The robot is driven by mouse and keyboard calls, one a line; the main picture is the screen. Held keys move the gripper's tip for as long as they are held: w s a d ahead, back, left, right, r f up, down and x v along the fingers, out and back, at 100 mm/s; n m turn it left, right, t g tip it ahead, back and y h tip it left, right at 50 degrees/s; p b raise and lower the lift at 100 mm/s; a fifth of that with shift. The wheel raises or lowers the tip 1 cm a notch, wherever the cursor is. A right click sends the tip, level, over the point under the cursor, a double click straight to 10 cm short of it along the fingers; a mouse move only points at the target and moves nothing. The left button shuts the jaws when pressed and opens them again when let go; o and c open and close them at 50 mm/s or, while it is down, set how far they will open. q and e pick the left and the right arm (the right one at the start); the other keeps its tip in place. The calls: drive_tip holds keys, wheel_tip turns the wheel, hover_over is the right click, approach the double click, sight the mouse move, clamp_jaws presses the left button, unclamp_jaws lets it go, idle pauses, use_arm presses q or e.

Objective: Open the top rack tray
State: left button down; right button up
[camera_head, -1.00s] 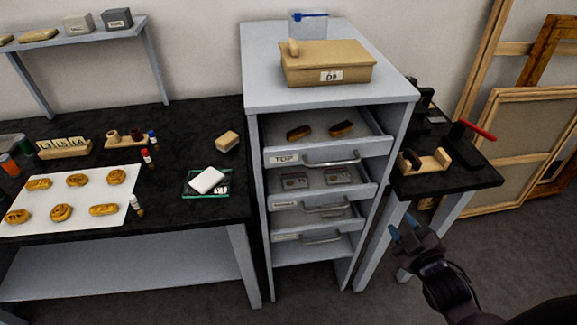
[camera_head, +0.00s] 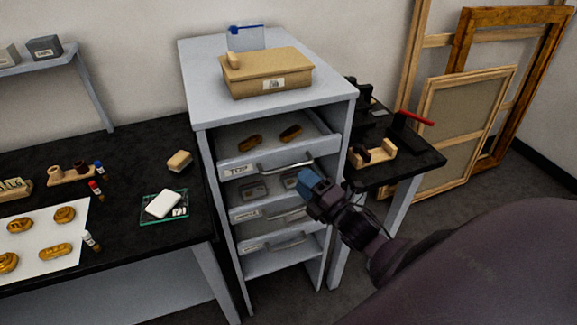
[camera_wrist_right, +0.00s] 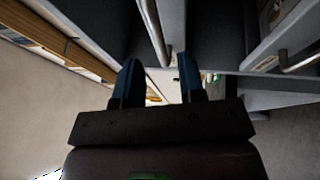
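The grey rack's top tray (camera_head: 237,170), labelled TOP, holds two small brown pieces. Its curved metal handle (camera_head: 284,167) runs along the front. My right gripper (camera_head: 310,185), with blue fingers, is in front of the rack near the right end of that handle. In the right wrist view my gripper (camera_wrist_right: 158,65) has its two fingers apart, and a metal bar (camera_wrist_right: 153,32) shows between their tips in the picture. I cannot tell whether the bar is inside the grasp or beyond it. My left gripper is not in view.
Lower trays (camera_head: 255,215) with handles sit beneath the top one. A tan box (camera_head: 265,75) stands on the rack. A dark side table (camera_head: 415,160) with a wooden holder (camera_head: 372,153) is close on the right. A black workbench (camera_head: 130,220) is on the left.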

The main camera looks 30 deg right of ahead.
sight(289, 166)
drive_tip(key=shift+x, duration=2.95)
drive_tip(key=shift+f, duration=0.1)
drive_tip(key=shift+c, duration=0.5)
clamp_jaws()
